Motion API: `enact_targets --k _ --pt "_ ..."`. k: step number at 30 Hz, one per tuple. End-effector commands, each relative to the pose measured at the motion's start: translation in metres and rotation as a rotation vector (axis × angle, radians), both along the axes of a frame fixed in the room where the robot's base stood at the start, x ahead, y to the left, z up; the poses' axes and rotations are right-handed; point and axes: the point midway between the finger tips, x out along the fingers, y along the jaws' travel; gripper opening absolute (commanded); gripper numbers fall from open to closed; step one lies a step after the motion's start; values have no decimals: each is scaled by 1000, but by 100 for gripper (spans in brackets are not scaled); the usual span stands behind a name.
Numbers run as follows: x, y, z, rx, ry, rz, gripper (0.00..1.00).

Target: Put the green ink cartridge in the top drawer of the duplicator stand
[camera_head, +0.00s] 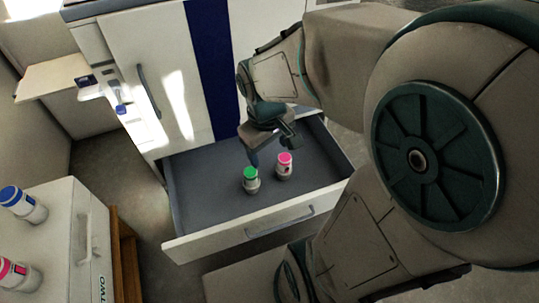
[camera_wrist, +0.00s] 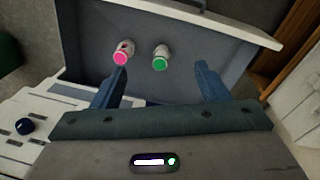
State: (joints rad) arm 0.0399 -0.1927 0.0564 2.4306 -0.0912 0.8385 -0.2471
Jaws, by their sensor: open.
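The green ink cartridge (camera_head: 251,181), a pale bottle with a green cap, stands upright in a pulled-out grey drawer (camera_head: 205,205) with a white front. It also shows in the wrist view (camera_wrist: 160,60), between and beyond the fingers. A pink-capped cartridge (camera_head: 284,166) stands close to its right in the head view, and it is also in the wrist view (camera_wrist: 123,53). My gripper (camera_head: 270,150) is open and empty above the two cartridges, apart from both. Its spread blue fingers show in the wrist view (camera_wrist: 157,76).
The drawer belongs to a white machine (camera_head: 150,50) with a blue stripe. A white cabinet (camera_head: 62,225) at the left carries a blue-capped cartridge (camera_head: 22,204) and another pink cartridge (camera_head: 15,274). The drawer floor is clear left of the green cartridge. The drawer's front wall rises near the cartridges.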

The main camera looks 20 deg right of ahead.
Motion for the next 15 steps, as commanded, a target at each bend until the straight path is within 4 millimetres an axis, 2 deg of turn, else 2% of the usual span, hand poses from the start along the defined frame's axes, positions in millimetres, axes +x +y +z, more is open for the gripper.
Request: enact_targets --k 3,6,15 --pt "-24 7 13 55 -30 -162 68" --pt "-35 10 18 88 -39 -251 68" --pt "-42 14 20 107 -39 -303 68"
